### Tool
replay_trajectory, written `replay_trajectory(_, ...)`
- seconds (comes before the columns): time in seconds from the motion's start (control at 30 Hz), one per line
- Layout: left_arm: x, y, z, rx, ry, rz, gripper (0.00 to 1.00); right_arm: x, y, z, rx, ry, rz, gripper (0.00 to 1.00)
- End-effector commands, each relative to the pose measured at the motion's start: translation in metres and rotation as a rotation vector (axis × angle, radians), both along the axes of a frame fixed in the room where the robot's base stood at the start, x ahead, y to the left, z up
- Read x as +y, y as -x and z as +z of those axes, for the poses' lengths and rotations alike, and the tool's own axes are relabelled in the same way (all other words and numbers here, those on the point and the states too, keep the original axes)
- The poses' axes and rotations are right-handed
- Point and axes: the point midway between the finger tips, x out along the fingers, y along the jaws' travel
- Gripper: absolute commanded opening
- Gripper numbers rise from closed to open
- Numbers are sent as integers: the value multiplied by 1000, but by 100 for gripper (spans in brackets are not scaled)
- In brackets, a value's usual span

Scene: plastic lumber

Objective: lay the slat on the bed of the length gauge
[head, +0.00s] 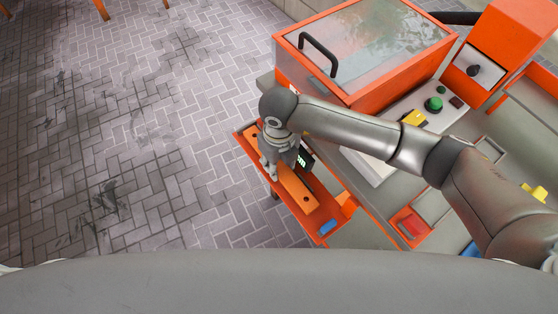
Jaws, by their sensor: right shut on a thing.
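The slat is a long, flat orange bar with dark holes (298,190), lying diagonally in the head view. My right gripper (271,171) points down and is shut on the slat near its middle, hiding part of it. The slat is over the length gauge, whose red-orange edge (316,232) shows beside and beyond the slat's near end. A small dark display with green digits (305,158) is just right of the gripper. I cannot tell whether the slat touches the bed or is slightly above it. My left gripper is not in view.
An orange machine with a clear lid (375,40) and black handle stands behind my right arm. A red block (411,224) and a small blue piece (327,227) are nearby. Paved floor (120,130) lies open at left.

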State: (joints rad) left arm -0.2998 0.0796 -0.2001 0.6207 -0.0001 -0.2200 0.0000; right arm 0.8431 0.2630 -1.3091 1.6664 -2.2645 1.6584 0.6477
Motion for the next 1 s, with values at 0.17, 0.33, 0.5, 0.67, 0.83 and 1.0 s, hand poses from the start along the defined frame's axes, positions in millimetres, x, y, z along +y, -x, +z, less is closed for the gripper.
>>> replay_trajectory(0.17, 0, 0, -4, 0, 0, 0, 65, 0, 0, -5, -1, -1, 0, 6)
replay_trajectory(0.33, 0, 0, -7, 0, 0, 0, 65, 0, 0, -8, -1, -1, 0, 6)
replay_trajectory(0.5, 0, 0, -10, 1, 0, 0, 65, 0, 0, -11, -1, -1, 0, 6)
replay_trajectory(0.67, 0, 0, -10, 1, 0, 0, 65, 0, 0, -11, -1, -1, 0, 48)
replay_trajectory(0.83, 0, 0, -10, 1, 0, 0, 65, 0, 0, -11, -1, 1, -1, 60)
replay_trajectory(1.0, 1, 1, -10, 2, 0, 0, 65, -1, -1, -12, -1, 3, -2, 60)
